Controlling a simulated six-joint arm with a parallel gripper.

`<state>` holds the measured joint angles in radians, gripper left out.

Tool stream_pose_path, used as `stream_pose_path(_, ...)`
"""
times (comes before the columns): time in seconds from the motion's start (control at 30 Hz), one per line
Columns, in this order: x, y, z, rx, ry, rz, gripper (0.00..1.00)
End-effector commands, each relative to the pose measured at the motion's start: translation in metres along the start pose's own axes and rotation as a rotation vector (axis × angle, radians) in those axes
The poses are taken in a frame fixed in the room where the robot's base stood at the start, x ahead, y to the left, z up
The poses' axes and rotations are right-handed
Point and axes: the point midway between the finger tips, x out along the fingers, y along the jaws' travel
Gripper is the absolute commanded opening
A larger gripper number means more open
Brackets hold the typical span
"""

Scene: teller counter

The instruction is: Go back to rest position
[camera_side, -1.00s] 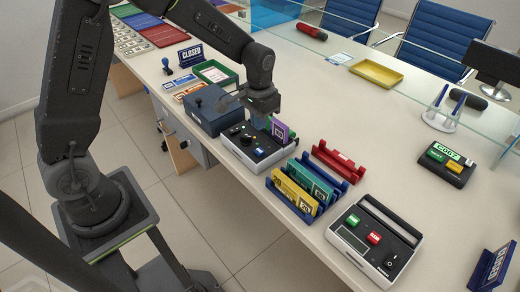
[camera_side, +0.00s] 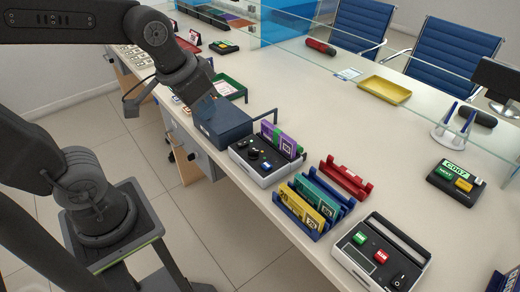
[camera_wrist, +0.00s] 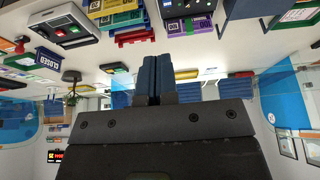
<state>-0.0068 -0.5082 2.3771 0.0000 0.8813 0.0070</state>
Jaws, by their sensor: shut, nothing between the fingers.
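My gripper (camera_side: 208,108) hangs at the end of my arm in the side view, tilted down beside and over the dark blue box (camera_side: 226,128). Whether it touches the box cannot be told from this angle. In the wrist view its two dark blue fingers (camera_wrist: 157,78) are together with nothing between them. A purple banded bundle (camera_side: 284,141) stands upright at the back of the grey device with knobs (camera_side: 247,163), apart from my gripper. The bundle also shows near the top of the wrist view (camera_wrist: 190,26).
A blue rack (camera_side: 309,231) holds yellow and teal bundles (camera_side: 318,196). A red rack (camera_side: 344,180) is beside it. A device with green and red buttons (camera_side: 352,262) stands at the front right. A yellow tray (camera_side: 382,90) lies farther back. The counter's middle is clear.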

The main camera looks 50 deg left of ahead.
Motion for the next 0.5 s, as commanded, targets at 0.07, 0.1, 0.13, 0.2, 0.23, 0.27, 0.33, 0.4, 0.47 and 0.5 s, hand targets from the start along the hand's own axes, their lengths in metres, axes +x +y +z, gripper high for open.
stream_pose_path(0.07,-0.011,0.001,0.016,0.000,0.043,0.001,0.00)
stream_pose_path(0.1,-0.015,0.001,0.022,0.000,0.058,0.001,0.00)
stream_pose_path(0.13,-0.017,0.001,0.026,0.000,0.068,0.002,0.00)
stream_pose_path(0.2,-0.019,0.002,0.034,0.000,0.084,0.002,0.00)
stream_pose_path(0.23,-0.021,0.002,0.036,0.000,0.090,0.002,0.00)
stream_pose_path(0.27,-0.021,0.002,0.037,0.000,0.094,0.003,0.00)
stream_pose_path(0.33,-0.022,0.002,0.040,-0.001,0.100,0.003,0.00)
stream_pose_path(0.4,-0.022,0.002,0.041,-0.001,0.100,0.003,0.00)
stream_pose_path(0.47,-0.022,0.002,0.041,-0.001,0.100,0.003,0.00)
stream_pose_path(0.5,-0.022,0.002,0.041,-0.001,0.100,0.003,0.00)
